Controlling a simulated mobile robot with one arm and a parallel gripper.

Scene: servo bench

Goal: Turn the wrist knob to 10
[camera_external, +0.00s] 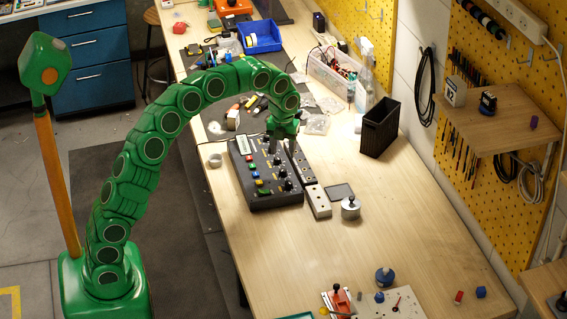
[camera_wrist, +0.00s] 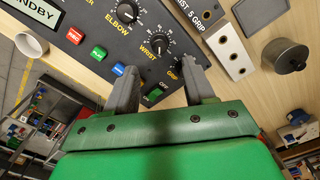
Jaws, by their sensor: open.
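The black control box (camera_external: 262,200) lies on the wooden bench and has several knobs and coloured buttons. In the wrist view, the wrist knob (camera_wrist: 160,42) is black and ringed by a white dial scale, with the word WRIST beside it. Its pointer is too small to read. My gripper (camera_wrist: 161,76) is open and empty, with its two grey fingers apart and the wrist knob beyond the gap between them.
The elbow knob (camera_wrist: 126,17) is close to the wrist knob. Coloured buttons and a STANDBY display (camera_wrist: 30,14) are on the same panel. The front bench is mostly clear.

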